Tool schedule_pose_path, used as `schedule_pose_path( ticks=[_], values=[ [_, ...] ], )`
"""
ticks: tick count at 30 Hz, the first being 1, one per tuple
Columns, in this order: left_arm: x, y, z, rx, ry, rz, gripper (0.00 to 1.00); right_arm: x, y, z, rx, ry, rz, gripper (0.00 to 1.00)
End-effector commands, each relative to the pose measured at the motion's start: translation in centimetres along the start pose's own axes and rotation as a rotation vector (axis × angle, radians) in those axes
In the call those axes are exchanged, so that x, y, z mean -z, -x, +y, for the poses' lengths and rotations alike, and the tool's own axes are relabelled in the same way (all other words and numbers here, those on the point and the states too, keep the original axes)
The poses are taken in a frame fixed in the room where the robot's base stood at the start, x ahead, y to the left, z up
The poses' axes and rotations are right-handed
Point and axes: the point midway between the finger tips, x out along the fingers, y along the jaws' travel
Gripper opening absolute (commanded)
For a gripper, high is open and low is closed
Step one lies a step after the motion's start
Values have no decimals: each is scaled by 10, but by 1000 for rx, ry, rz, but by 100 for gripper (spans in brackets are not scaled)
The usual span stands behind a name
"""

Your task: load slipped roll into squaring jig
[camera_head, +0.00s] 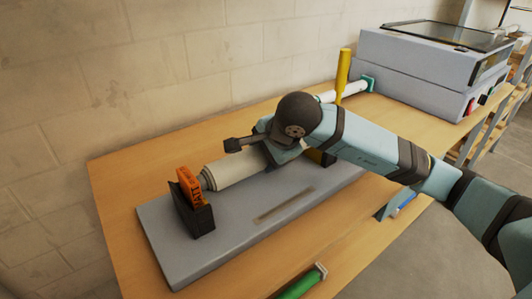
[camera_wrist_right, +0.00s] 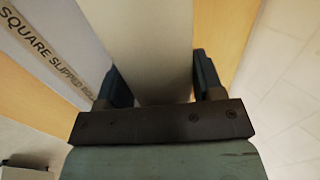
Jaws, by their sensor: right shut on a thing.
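The squaring jig is a long grey base (camera_head: 165,235) lying on the wooden table. Its left end carries a black end block (camera_head: 200,220) with an orange lettered plate (camera_head: 190,187). A pale cream roll (camera_head: 232,168) lies lengthwise along the jig's back side, its stepped left end close to the orange plate. Whether it rests on the jig is unclear. My right gripper (camera_head: 272,158) is shut around the roll. In the right wrist view the roll (camera_wrist_right: 142,45) runs between both fingers (camera_wrist_right: 160,85). My wrist hides the roll's right end. My left gripper is out of view.
A grey laminator box (camera_head: 425,60) stands at the back right. Near it are a yellow upright post (camera_head: 343,75) and another white roll with a teal end (camera_head: 352,90). A green cylinder (camera_head: 298,284) lies at the front edge. Table left of the jig is clear (camera_head: 120,185).

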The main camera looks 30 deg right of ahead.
Motion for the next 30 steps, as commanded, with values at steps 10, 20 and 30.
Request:
schedule_pose_path(
  ticks=[10,20,30],
  values=[
    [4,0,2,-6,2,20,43,0,-5,3,4,0,0,11],
    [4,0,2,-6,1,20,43,0,-6,4,0,0,0,87],
    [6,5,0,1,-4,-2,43,0,13,-5,3,0,0,87]
  ],
)
